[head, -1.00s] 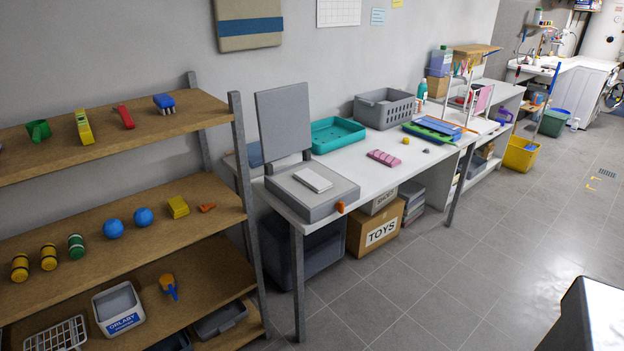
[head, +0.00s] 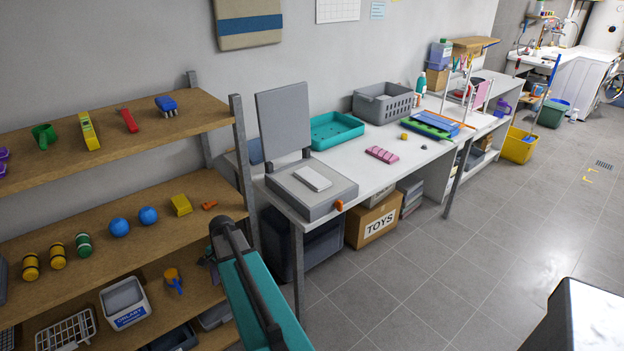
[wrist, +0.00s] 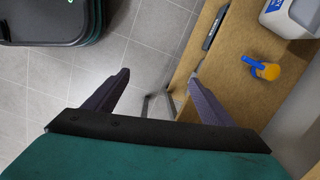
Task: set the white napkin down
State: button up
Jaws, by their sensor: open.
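A flat white folded piece (head: 312,178), which looks like the white napkin, lies on top of a grey box (head: 300,202) with its lid raised, at the near left end of the white table. Nothing is touching it from above. My gripper (wrist: 158,76) is open and empty in the wrist view, pointing down over grey floor beside the edge of a wooden shelf. In the head view my arm is low in front of the shelf, left of and below the table, well apart from the white piece.
The wooden shelf unit (head: 140,225) at left holds toys, balls and a white bin (head: 123,302). The table (head: 350,158) also bears a teal tray (head: 336,131), a grey basket (head: 383,104) and a pink block (head: 381,155). Open tiled floor (head: 440,260) lies to the right.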

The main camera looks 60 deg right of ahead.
jog(key=d+r+m+t+p, duration=0.2)
jog(key=d+r+m, duration=0.4)
jog(key=d+r, duration=0.7)
jog(key=s+d+r+m, duration=0.2)
jog(key=d+r+m, duration=0.1)
jog(key=d+r, duration=0.2)
jog(key=s+d+r+m+t+h, duration=0.1)
jog(key=s+d+r+m, duration=0.2)
jog(key=d+r, duration=0.3)
jog(key=s+d+r+m+h+p, duration=0.1)
jog(key=s+d+r+m, duration=0.1)
jog(key=d+r, duration=0.3)
jog(key=shift+s+d+r+m, duration=0.15)
jog(key=shift+d+m, duration=0.15)
jog(key=shift+d, duration=0.25)
jog(key=shift+s+d+r+m, duration=0.15)
jog(key=shift+d+m, duration=0.15)
jog(key=shift+d, duration=0.2)
jog(key=s+d+r+m+t+h, duration=0.1)
jog(key=s+d+r+m, duration=0.4)
jog(key=s+d+r, duration=0.2)
jog(key=shift+s+d+r+m, duration=0.35)
jog(key=shift+s+d, duration=0.1)
jog(key=shift+s, duration=0.3)
jog(key=shift+f, duration=0.1)
jog(key=p, duration=0.2)
send_over(323, 184)
jog(key=shift+d+f, duration=0.1)
jog(key=shift+f, duration=3.8)
